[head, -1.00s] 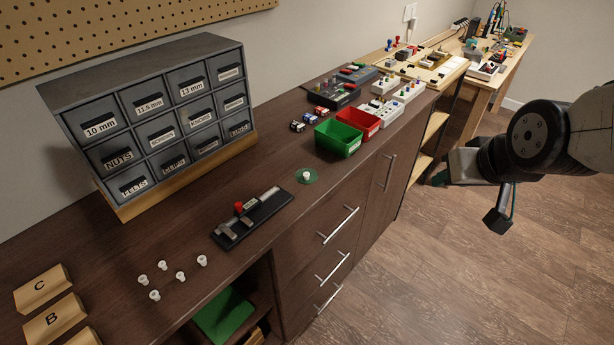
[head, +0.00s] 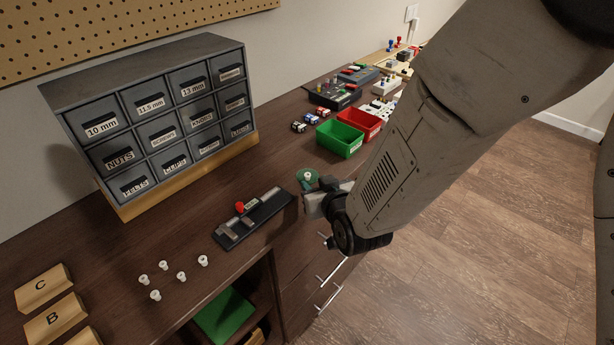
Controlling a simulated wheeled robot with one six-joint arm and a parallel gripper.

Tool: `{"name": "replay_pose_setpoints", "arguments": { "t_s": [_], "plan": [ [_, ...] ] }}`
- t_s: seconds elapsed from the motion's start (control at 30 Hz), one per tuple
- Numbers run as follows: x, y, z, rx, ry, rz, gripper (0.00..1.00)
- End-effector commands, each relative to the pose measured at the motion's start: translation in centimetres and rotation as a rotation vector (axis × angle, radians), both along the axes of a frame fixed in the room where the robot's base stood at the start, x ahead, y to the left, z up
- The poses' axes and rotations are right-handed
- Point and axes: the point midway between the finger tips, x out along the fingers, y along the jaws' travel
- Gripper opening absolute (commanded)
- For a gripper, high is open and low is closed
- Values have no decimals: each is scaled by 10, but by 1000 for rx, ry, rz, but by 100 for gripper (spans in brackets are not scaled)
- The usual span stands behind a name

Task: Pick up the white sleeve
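Several similar small white pieces (head: 181,276) stand upright in a loose group at the front left of the bench. I cannot tell which of these is called the sleeve. No white piece is visibly held.
A black tool block with a red knob (head: 252,217) lies just left of my gripper. A green bin (head: 340,139) and a red bin (head: 361,123) stand behind. A drawer cabinet (head: 160,120) is at the back left. Wooden blocks (head: 54,318) are at the front left.

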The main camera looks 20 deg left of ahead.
Motion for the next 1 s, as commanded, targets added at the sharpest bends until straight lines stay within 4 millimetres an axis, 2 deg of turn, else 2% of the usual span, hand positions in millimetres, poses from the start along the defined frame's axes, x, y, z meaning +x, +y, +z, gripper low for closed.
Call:
{"name": "replay_pose_setpoints", "arguments": {
  "t_s": [0.3,0.57,0.7,1.0],
  "plan": [
    [30,25,-16,0,1,-1,37],
    [31,27,-17,0,1,-1,37],
    [31,27,-17,-1,1,-1,0],
    [31,27,-17,0,1,-1,0]
  ]
}}
